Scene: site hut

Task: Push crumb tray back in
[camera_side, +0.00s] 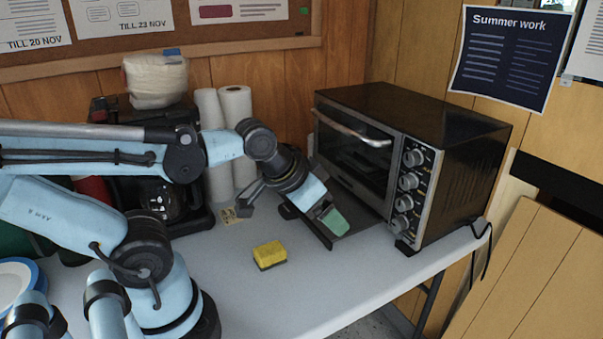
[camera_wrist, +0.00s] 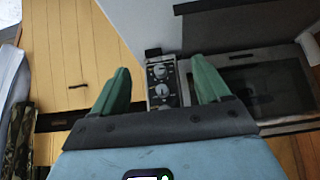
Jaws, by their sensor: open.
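The crumb tray (camera_side: 362,217) is a dark flat sheet sticking out from under the door of the black toaster oven (camera_side: 460,125). Its front edge lies toward the lower left, low over the table. In the wrist view the tray (camera_wrist: 245,32) appears as a grey sheet with a dark lip, upper right. My gripper (camera_side: 334,222) points down at the tray's front part, its green fingers apart and empty. The side view does not show clearly whether they touch it. In the wrist view my gripper (camera_wrist: 161,68) frames the oven's knob panel (camera_wrist: 160,82).
The oven door is shut. A yellow sponge (camera_side: 269,255) lies on the white table (camera_side: 310,295) left of the tray. Paper rolls (camera_side: 236,110) and a coffee maker (camera_side: 160,195) stand behind my arm. The oven's cord hangs at the table's right edge. The front table area is clear.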

